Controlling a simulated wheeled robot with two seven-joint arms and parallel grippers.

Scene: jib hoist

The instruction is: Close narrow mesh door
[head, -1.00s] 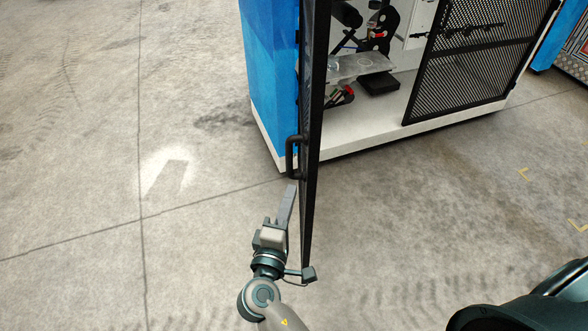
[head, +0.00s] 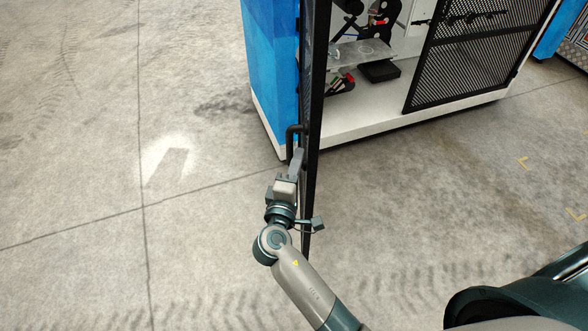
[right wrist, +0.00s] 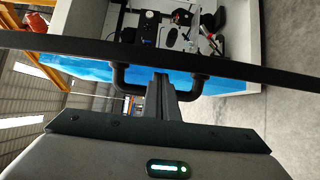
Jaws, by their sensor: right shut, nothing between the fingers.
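The narrow mesh door (head: 316,80) stands swung open from the cabinet, seen almost edge-on in the head view. Its black bar handle (head: 290,143) is on the left face. In the right wrist view the door (right wrist: 255,73) is a dark band across the picture, with the handle (right wrist: 121,80) below it. My right gripper (head: 297,158) is beside the door at the handle. In the right wrist view its shut fingers (right wrist: 162,86) point into the space between the handle's two posts, with nothing held. I cannot tell whether they touch the door. My left gripper is not in view.
The blue and white cabinet (head: 272,75) stands behind the door, with equipment inside. A wider mesh door (head: 465,62) covers its right part. Concrete floor (head: 120,240) is clear on the left and to the right of the open door.

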